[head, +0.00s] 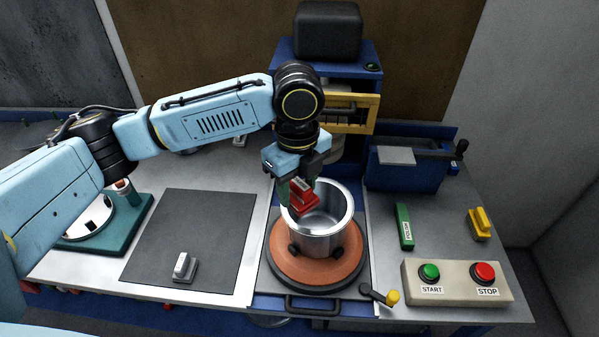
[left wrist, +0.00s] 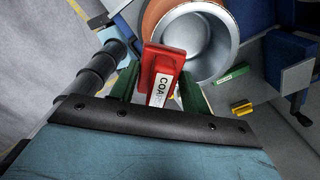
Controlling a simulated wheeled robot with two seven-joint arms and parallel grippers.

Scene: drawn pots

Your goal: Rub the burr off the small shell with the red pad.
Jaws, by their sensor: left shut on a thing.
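My left gripper (head: 297,190) is shut on the red pad (head: 306,199), a block with a pale label. In the left wrist view the red pad (left wrist: 163,72) sits between green fingers, its label partly reading "COA". The gripper holds it at the left rim of a shiny metal pot (head: 330,222), the small shell. I cannot tell whether the pad touches the rim. The shell stands open end up on an orange-brown round plate (head: 305,270), with dark clamps at its base. It also shows in the left wrist view (left wrist: 205,45). I cannot make out a burr. My right gripper is not in view.
A green labelled block (head: 404,227) and a yellow block (head: 480,224) lie on the right. A START/STOP box (head: 458,285) stands at the front right. A grey block (head: 184,267) lies on a dark mat (head: 190,225). A blue bin (head: 405,172) stands behind right.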

